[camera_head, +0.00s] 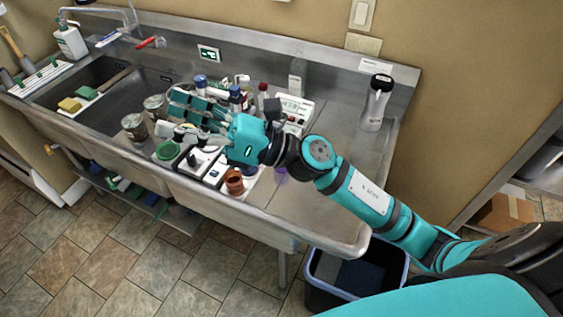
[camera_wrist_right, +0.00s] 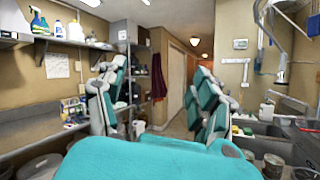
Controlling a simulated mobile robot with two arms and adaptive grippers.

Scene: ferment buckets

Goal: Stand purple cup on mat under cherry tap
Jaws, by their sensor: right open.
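My right gripper (camera_head: 196,112) reaches in from the right over the crowded counter beside the sink. In the wrist view its two fingers (camera_wrist_right: 157,95) stand wide apart with nothing between them. A small purple thing (camera_head: 281,174), probably the purple cup, shows just below my right forearm on the steel counter, partly hidden by the arm. A reddish-brown cup (camera_head: 234,182) stands on a white mat (camera_head: 232,192) near the front edge. I cannot tell which tap is the cherry one; the arm and gripper cover much of that area. My left gripper is not in view.
A green round item (camera_head: 168,150) and metal cans (camera_head: 134,126) stand near the sink basin (camera_head: 110,98). Several bottles and a white device (camera_head: 295,108) crowd behind the gripper. The counter's right part is mostly clear.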

